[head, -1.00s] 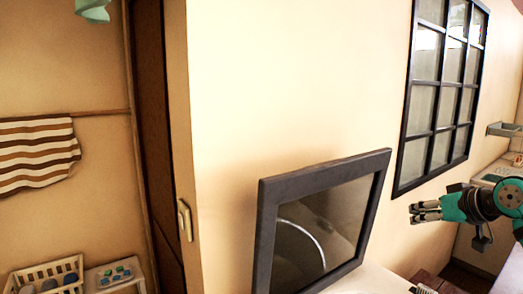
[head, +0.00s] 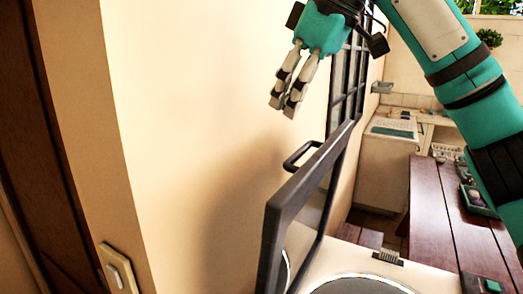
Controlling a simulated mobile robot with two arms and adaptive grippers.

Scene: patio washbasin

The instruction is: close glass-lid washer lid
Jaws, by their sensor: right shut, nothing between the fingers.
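The washer's glass lid (head: 277,213), with a dark frame, stands open and nearly upright at the lower middle of the head view. A dark handle (head: 298,158) sticks out from its wall-facing side. The white washer top (head: 349,262) shows at the bottom, with part of a round opening. My right gripper (head: 283,108) is shut and empty. It points down in the air in front of the wall, above the lid and its handle in the picture, apart from them. My left gripper is not in view.
A multi-pane window (head: 349,82) is on the wall behind the lid. A wooden table (head: 437,220) holding a green tray (head: 478,201) stands to the right. A wall switch (head: 118,270) is at lower left. The wall left of the lid is bare.

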